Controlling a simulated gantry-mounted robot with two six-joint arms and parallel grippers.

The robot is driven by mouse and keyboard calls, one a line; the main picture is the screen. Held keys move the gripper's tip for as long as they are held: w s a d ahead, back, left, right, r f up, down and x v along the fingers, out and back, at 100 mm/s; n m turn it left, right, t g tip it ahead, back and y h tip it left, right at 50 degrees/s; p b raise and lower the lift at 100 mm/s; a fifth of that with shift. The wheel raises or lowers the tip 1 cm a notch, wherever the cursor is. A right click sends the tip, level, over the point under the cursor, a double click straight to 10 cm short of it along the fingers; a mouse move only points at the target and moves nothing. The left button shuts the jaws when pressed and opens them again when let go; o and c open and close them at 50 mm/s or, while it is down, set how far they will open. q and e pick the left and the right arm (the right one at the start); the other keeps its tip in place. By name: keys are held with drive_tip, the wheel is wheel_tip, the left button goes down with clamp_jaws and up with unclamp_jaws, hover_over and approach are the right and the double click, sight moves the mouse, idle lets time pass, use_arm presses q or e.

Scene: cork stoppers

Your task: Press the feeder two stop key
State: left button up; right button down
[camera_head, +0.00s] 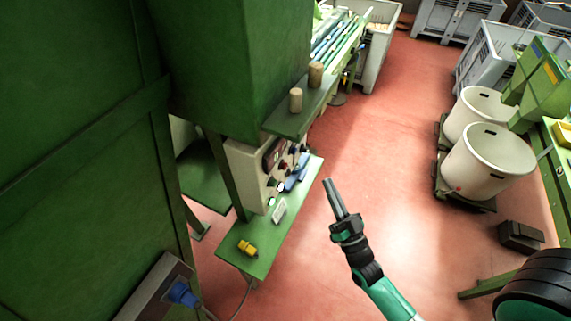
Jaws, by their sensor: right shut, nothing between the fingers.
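A control box (248,172) with a pale side stands on a green shelf under the green machine. Its front carries a dark display and several small keys and knobs, red, white and dark, seen at a steep angle. I cannot tell which of them is the feeder two stop key. My right gripper (328,183) is shut and empty. It is over the red floor to the right of the box, apart from it, with its fingers pointing up in the picture. My left gripper is not in view.
Two corks (296,100) stand on the green ledge (290,124) above the box. A yellow object (247,248) and a small white one (279,211) lie on the lower green shelf (240,264). White drums (487,160) stand right. The red floor between is clear.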

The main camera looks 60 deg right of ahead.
drive_tip(key=w, duration=0.8)
drive_tip(key=shift+w+a, duration=0.25)
drive_tip(key=shift+w, duration=0.1)
drive_tip(key=shift+w, duration=0.1)
idle(1.6)
drive_tip(key=shift+w, duration=0.3)
drive_tip(key=shift+w, duration=0.45)
idle(0.6)
drive_tip(key=shift+s, duration=0.85)
drive_tip(key=shift+s+d, duration=0.15)
drive_tip(key=shift+s, duration=2.35)
